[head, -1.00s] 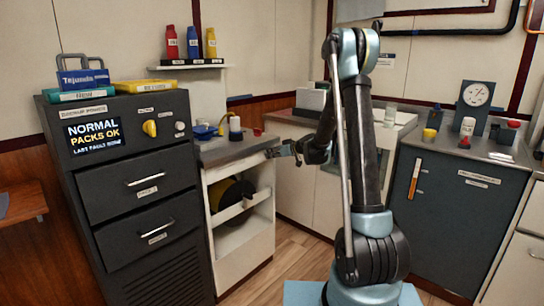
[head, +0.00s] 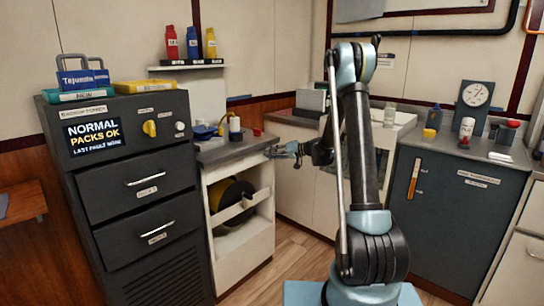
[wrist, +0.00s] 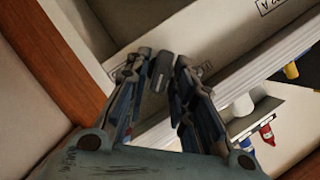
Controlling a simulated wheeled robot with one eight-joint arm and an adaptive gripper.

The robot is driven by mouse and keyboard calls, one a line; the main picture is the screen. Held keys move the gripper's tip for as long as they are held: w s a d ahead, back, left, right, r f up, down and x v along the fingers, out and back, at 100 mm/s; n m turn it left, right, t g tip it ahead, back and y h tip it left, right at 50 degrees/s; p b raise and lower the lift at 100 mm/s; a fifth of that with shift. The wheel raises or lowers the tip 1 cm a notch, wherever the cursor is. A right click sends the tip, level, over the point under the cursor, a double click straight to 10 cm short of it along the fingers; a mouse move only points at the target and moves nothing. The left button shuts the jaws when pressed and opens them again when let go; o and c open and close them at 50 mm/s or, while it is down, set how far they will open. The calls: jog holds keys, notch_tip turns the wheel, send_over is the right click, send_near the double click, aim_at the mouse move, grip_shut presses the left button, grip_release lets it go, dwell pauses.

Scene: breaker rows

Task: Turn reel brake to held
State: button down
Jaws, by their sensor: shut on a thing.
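The white bench unit (head: 246,255) holds a black and yellow reel (head: 232,192) behind a white crossbar. My gripper (head: 272,152) is at the right end of the unit's grey worktop, near its front edge. In the wrist view my gripper (wrist: 164,66) is shut on a short dark grey handle (wrist: 161,74), which I take to be the reel brake. The handle stands between the fingertips in front of a white panel. A label on the panel is partly hidden behind the fingers. I cannot read the brake's setting.
A dark cabinet (head: 140,210) with drawers and a yellow knob (head: 150,128) stands at left. Bottles and small items sit on the worktop. A shelf (head: 188,67) with three bottles hangs above. At right, a dark cabinet (head: 460,220) has an orange handle (head: 413,180). Wooden floor is clear between.

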jog(key=shift+w+f+m+g+y, duration=0.15)
jog(key=shift+m+y, duration=0.4)
jog(key=shift+m, duration=0.6)
jog(key=shift+s+f+m+g+y, duration=0.15)
jog(key=shift+m+y, duration=0.35)
jog(key=shift+m, duration=0.7)
jog(key=shift+w+f+m+g+y, duration=0.15)
jog(key=shift+m+y, duration=0.4)
jog(key=shift+m, duration=0.6)
jog(key=shift+a, duration=0.1)
jog(key=c, duration=1.6)
grip_release()
jog(key=shift+d, duration=0.25)
jog(key=v, duration=1.1)
jog(key=shift+d+f, duration=0.25)
jog(key=shift+d, duration=0.1)
jog(key=shift+s, duration=0.2)
